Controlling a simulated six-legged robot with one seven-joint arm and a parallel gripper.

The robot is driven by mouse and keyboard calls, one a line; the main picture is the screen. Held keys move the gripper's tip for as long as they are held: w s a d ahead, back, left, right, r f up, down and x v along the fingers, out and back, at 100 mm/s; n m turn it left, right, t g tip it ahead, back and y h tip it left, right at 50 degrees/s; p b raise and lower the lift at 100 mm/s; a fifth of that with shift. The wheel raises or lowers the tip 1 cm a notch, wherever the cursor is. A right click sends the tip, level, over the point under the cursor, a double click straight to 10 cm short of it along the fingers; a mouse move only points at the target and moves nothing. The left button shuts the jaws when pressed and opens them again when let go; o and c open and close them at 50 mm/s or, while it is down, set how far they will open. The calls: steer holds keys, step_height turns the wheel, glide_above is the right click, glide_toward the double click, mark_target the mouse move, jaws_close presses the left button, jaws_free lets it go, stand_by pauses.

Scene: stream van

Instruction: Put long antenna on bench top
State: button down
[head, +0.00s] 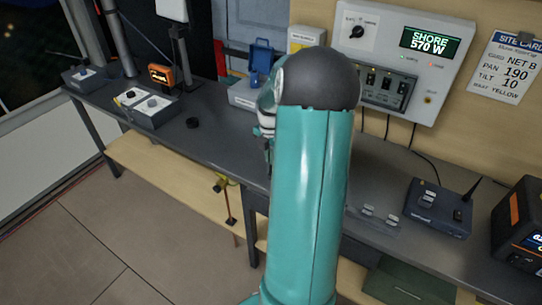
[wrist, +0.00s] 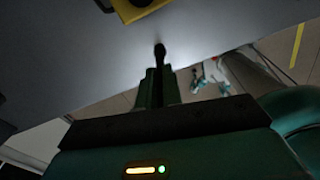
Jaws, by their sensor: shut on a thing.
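My gripper (wrist: 157,90) is shut on a dark, slender piece, taken to be the long antenna (wrist: 160,54). Only its black end shows past the fingertips in the wrist view; the rest is hidden, so its full length cannot be told. The grey bench top (wrist: 85,70) lies beyond the fingers in the wrist view, and the black end appears over it near its edge. I cannot tell whether they touch. In the head view the bench top (head: 220,143) runs along the wall, and my own arm hides most of my gripper and the antenna.
A blue-grey box with a short antenna (head: 438,207) and an orange-black unit (head: 520,225) stand at the right. Switch boxes (head: 148,108), an orange meter (head: 161,75) and a black puck (head: 192,123) are at the left. A yellow item (wrist: 132,8) is close ahead. Bare bench shows around the puck.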

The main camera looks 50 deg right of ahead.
steer(key=c, duration=1.6)
jaws_free()
steer(key=shift+o, duration=0.2)
step_height(320, 180, up, 12)
steer(key=shift+r, duration=0.1)
steer(key=w+a+r+m+t+h, duration=0.1)
steer(key=a+r+m, duration=0.3)
steer(key=a, duration=0.8)
steer(key=w+a+r+m+t+h, duration=0.1)
steer(key=a+r+m, duration=0.3)
steer(key=a, duration=0.8)
steer(key=s+a+m+t+y, duration=0.1)
steer(key=s+a+m, duration=0.3)
steer(key=a, duration=0.4)
steer(key=s+a+m+t+y, duration=0.1)
steer(key=s+a+m, duration=0.3)
steer(key=a, duration=0.5)
steer(key=shift+s+m+t, duration=0.4)
steer(key=shift+s+t, duration=0.35)
steer(key=shift+t, duration=0.05)
